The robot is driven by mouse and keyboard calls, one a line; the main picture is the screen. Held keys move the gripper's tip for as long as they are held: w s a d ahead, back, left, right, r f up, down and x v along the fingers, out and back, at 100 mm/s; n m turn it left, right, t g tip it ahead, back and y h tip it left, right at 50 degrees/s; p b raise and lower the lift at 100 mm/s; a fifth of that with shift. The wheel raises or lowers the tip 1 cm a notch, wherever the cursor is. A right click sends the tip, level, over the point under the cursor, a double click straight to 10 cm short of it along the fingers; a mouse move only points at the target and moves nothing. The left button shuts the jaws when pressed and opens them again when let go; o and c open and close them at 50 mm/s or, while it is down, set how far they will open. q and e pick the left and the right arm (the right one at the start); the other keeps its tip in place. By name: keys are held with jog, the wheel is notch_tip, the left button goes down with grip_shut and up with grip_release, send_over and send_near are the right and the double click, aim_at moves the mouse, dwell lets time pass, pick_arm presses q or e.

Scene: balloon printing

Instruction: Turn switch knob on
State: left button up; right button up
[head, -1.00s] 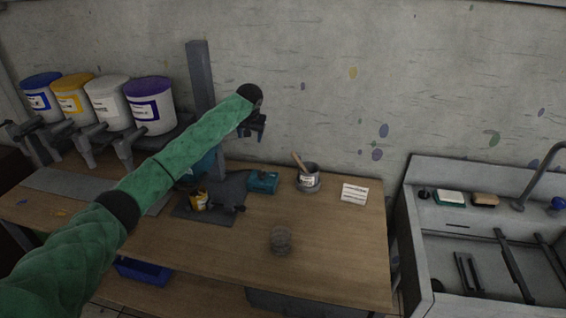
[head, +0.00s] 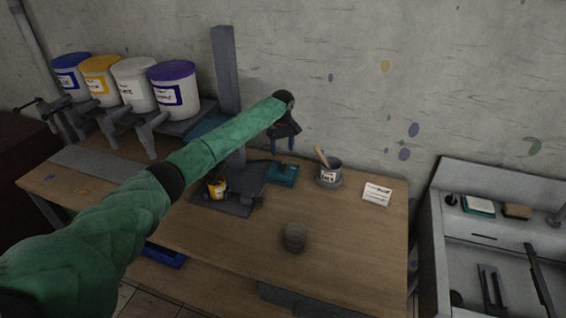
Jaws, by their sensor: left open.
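A small teal box (head: 283,173) with a dark part on top sits on the wooden table beside the printing machine; this dark part looks like the switch knob, but it is too small to tell its setting. My left gripper (head: 284,146) is open, with its two fingers pointing down. In the picture it is just above the teal box, with a small gap; I cannot tell the true height. My green left arm hides part of the machine. My right gripper is not in view.
A grey pot with a brush (head: 329,174) and a white label card (head: 377,194) stand right of the box. A grey cup (head: 295,237) is nearer the front. A yellow can (head: 216,188) sits on the machine base. Several paint buckets (head: 173,92) line the back left.

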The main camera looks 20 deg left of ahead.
aim_at(282, 165)
pick_arm(q)
jog(key=shift+f, duration=0.3)
notch_tip(282, 165, down, 5)
jog(key=p, duration=0.3)
jog(key=shift+f, duration=0.95)
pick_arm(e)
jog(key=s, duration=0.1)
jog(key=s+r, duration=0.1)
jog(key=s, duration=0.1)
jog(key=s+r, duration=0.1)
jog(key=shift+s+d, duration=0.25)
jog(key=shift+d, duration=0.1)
pick_arm(q)
jog(key=shift+c, duration=0.5)
jog(key=c, duration=0.9)
